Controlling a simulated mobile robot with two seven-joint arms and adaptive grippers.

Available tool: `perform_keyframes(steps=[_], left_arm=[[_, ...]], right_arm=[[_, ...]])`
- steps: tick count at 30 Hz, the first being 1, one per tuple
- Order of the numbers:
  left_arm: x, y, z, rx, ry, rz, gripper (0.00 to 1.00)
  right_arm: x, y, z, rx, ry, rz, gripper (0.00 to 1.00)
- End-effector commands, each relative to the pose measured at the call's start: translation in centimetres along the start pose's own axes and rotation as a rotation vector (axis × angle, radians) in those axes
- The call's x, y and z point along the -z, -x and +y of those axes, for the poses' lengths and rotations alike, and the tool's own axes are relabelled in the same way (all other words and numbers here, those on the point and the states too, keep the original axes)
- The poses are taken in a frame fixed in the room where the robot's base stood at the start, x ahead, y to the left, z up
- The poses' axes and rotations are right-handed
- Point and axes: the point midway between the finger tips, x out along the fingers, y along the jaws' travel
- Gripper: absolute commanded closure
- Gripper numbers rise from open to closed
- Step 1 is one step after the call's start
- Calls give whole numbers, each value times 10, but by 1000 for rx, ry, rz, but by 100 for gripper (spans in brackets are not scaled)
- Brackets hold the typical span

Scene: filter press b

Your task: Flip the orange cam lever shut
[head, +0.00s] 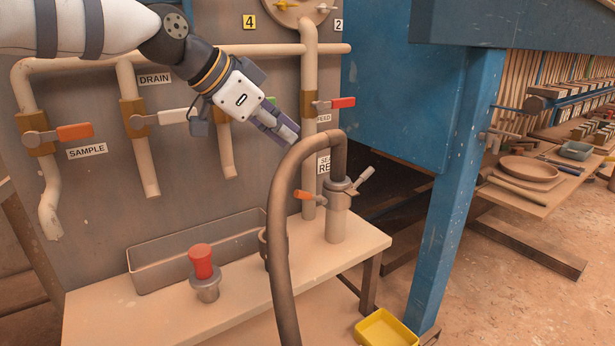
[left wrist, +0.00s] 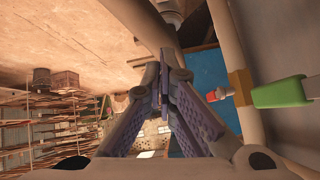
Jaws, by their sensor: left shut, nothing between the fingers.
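The orange cam lever (head: 303,195) sticks out to the left from the collar of a hose coupling (head: 339,205) that stands on the bench. A pale lever (head: 364,178) sticks out up and to the right on the coupling's other side. The thick brown hose (head: 279,230) arches from the coupling's top. My left gripper (head: 288,134) is shut and empty, above and left of the coupling and apart from the orange lever. Its closed fingers (left wrist: 163,85) also show in the left wrist view. My right gripper is not in view.
A red-handled valve (head: 342,103) on the vertical pipe and a green handle (left wrist: 280,92) are close to my left gripper. A grey trough (head: 195,250) and a red-topped plug (head: 203,262) are on the bench. A blue post (head: 450,200) stands to the right; a yellow tray (head: 387,329) lies below.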

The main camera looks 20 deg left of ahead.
Motion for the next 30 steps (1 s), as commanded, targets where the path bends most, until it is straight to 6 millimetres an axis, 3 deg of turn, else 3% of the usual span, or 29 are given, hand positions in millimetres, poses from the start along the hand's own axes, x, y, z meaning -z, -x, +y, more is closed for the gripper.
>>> perform_keyframes(steps=[5,19,24,30], left_arm=[[-2,-9,0,-3,1,-4,100],[-5,-110,2,-6,4,-8,100],[-27,-106,1,1,1,1,100],[-38,-110,1,1,-1,1,100]], right_arm=[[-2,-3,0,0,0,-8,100],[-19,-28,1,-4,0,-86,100],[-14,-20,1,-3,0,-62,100],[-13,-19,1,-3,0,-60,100]])
